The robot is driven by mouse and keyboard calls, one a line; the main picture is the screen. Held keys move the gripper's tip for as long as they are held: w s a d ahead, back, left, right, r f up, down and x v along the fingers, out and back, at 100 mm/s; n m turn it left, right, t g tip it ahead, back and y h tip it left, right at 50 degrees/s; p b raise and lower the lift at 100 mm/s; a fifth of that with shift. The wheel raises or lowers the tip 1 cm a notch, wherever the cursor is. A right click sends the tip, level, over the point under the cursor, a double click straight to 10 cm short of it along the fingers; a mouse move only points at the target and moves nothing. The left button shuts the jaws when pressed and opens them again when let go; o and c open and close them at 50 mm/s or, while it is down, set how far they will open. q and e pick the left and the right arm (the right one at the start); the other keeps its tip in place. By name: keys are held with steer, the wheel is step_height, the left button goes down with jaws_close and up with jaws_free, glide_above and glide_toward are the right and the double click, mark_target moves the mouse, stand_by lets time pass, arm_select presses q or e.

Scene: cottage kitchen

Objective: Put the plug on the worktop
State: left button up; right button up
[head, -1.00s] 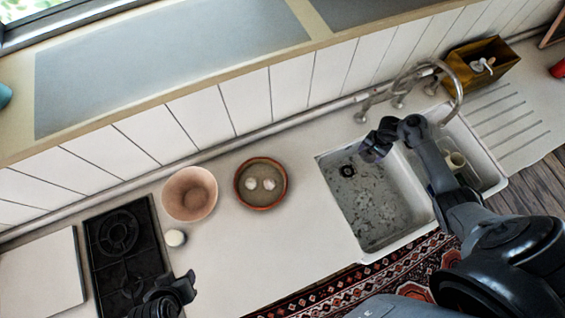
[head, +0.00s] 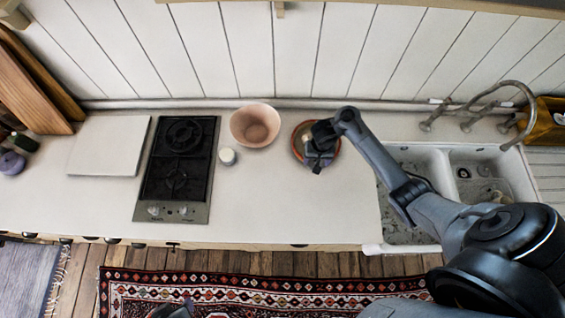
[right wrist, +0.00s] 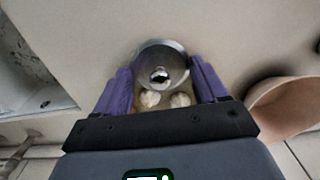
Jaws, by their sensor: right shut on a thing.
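My right gripper (head: 320,158) is over the terracotta dish (head: 298,133) on the pale worktop (head: 270,205), hiding much of the dish. In the right wrist view its purple fingers (right wrist: 160,88) are shut on a round grey metal plug (right wrist: 178,58), which has a dark middle. Two whitish lumps (right wrist: 150,98) show just below the plug in that view. How high the plug is above the dish is hard to tell. A small dark part of my left gripper (head: 172,311) shows at the bottom edge; its fingers cannot be made out.
A pinkish bowl (head: 254,125) stands left of the dish, with a small white round thing (head: 227,156) beside it. A black hob (head: 178,160) and a white board (head: 110,146) are further left. The sink (head: 496,160) is at right. The worktop's front middle is clear.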

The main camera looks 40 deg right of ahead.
steer(key=shift+w+a+f+b, duration=0.1)
steer(key=shift+w+a+b, duration=0.2)
steer(key=shift+w+a, duration=0.6)
steer(key=b, duration=0.6)
glide_above(280, 168)
steer(key=f, duration=0.4)
steer(key=s+d+f, duration=0.1)
steer(key=shift+f, duration=0.4)
steer(key=shift+w+a+f, duration=0.25)
steer(key=shift+w+a, duration=0.1)
steer(key=shift+w, duration=0.1)
steer(key=shift+f+b, duration=0.8)
steer(key=shift+f, duration=1.2)
steer(key=shift+f, duration=0.1)
steer(key=o, duration=1.1)
steer(key=shift+c, duration=0.2)
